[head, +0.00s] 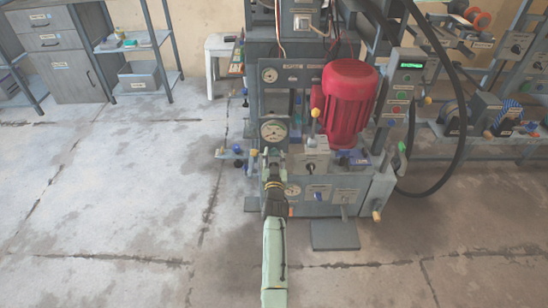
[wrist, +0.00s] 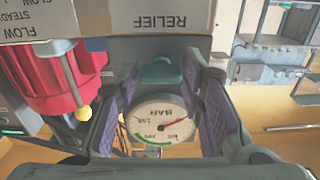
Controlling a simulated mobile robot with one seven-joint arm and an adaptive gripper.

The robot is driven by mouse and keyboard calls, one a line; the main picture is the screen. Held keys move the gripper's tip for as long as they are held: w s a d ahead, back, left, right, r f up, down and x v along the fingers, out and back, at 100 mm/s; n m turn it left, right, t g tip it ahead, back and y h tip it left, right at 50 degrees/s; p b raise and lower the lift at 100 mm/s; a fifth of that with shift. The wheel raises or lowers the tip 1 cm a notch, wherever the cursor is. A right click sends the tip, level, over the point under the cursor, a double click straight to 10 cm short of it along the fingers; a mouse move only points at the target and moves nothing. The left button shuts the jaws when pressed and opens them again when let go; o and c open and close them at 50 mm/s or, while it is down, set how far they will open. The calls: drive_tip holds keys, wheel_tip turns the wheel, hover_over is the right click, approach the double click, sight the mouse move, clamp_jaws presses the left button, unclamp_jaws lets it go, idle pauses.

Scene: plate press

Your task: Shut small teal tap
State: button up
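The small teal tap (wrist: 160,72) shows in the wrist view, below an upside-down RELIEF label and above a round BAR gauge (wrist: 163,122). My gripper (wrist: 160,75) is open, with one purple-padded finger on each side of the tap. Gaps show between the tap and both fingers, so it is not gripped. In the head view my gripper (head: 272,156) reaches the front of the grey press, just below a round gauge (head: 273,132). The tap cannot be made out there; my gripper and arm seem to cover it.
A red motor (head: 347,92) stands right of my gripper, with a yellow-knobbed lever (head: 316,114) in front of it. A blue-knobbed fitting (head: 237,150) sticks out to the left. A control box (head: 402,85) and black hose are at the right. The left floor is clear.

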drive_tip(key=o, duration=0.3)
drive_tip(key=s, duration=1.2)
idle(1.6)
